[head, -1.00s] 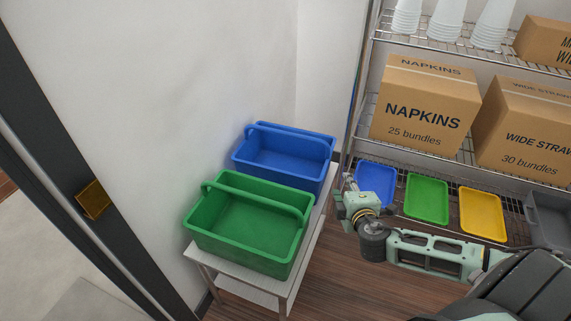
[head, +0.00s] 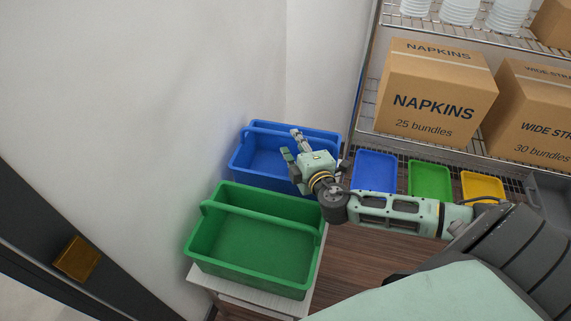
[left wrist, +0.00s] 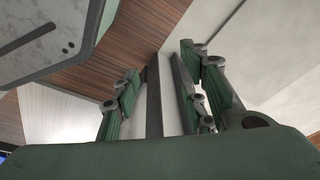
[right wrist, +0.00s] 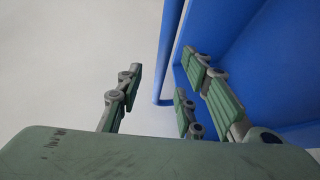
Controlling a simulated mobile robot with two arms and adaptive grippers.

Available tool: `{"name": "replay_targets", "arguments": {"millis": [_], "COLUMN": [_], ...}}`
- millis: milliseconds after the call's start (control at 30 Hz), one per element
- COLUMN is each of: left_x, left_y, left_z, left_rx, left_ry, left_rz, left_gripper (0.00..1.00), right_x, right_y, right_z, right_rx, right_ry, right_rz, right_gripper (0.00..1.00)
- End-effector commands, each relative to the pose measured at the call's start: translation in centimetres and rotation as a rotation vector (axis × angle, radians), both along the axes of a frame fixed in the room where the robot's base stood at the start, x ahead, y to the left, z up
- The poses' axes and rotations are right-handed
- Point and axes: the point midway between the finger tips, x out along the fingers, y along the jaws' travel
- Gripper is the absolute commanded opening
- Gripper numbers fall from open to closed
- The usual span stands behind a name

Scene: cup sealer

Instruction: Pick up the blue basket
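The blue basket (head: 262,160) stands on a small white table beside the wall, behind the green basket. My right gripper (head: 294,145) is over the blue basket and hides part of its right side. In the right wrist view, the right gripper (right wrist: 160,82) has its fingers apart. The basket's blue handle (right wrist: 170,50) shows between them, and the blue basket wall (right wrist: 240,75) lies at the right. I cannot tell whether a finger touches the handle. My left gripper (left wrist: 157,82) is open in the left wrist view and out of the head view.
The green basket (head: 255,245) stands in front on the white table (head: 243,298). A wire shelf at the right holds a napkin box (head: 435,95), blue (head: 374,172), green (head: 430,180) and yellow trays (head: 482,187). The wall is close at the left.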

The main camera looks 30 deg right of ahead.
Motion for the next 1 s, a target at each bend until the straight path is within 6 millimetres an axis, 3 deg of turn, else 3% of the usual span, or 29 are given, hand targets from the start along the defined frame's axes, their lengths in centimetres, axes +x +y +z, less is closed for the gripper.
{"name": "replay_targets", "arguments": {"millis": [333,667,1000], "left_x": [0.9,1.0,1.0], "left_y": [-0.1,-0.1,-0.1], "left_z": [1.6,1.9,1.9], "left_rx": [-0.001,-0.001,-0.001], "left_ry": [-0.013,-0.013,-0.013], "left_rz": [0.002,0.002,0.002], "left_gripper": [0.40,0.40,0.40], "right_x": [4.4,4.9,4.9], "right_y": [-0.9,-1.0,-1.0], "right_z": [-1.0,-1.1,-1.1], "right_rx": [-0.001,0.001,0.000], "right_ry": [-0.001,0.002,0.001], "right_rz": [-0.002,0.000,-0.001], "right_gripper": [0.34,0.33,0.04]}}
